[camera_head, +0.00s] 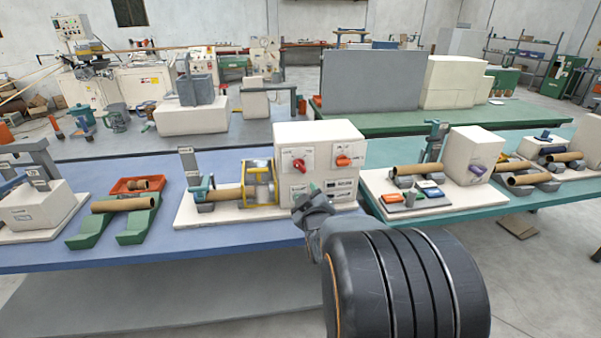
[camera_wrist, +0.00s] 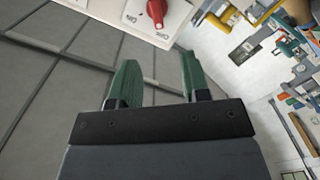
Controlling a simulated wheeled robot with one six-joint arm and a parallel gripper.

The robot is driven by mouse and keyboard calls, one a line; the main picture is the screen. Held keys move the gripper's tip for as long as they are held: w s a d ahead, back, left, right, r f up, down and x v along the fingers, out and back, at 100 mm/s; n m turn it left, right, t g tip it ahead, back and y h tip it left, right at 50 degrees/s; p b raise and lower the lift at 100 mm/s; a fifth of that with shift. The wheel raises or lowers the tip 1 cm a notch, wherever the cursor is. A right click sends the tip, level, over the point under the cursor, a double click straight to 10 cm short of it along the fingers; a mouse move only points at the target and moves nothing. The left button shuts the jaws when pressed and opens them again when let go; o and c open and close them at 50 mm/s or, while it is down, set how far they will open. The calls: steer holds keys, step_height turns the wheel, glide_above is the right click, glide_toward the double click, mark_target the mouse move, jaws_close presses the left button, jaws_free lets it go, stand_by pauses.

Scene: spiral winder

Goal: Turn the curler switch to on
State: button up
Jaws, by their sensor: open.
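A cream control box (camera_head: 318,139) stands on the workbench. Its front has a red rotary switch (camera_head: 298,163) on the left and an orange one (camera_head: 343,160) on the right, each on a white plate. Which one is the curler switch cannot be read. My gripper (camera_head: 308,197) is in front of the box, below the switches. In the wrist view, its green fingers (camera_wrist: 158,75) are apart with nothing between them. A red switch (camera_wrist: 157,10) on a white plate with ON and OFF lettering lies beyond the fingertips, at the top edge, apart from them.
A yellow-framed roller unit (camera_head: 259,182) with a brown tube adjoins the box on the left. Green cradles (camera_head: 112,220) with a tube stand farther left. Another cream box (camera_head: 472,155) stands on the right bench. Open space lies in front of the benches.

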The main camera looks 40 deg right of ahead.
mark_target(301, 169)
steer(key=p+x, duration=0.7)
steer(key=x, duration=0.6)
steer(key=shift+w+d+r, duration=0.15)
steer(key=shift+w+d, duration=0.15)
steer(key=shift+c, duration=0.3)
jaws_close()
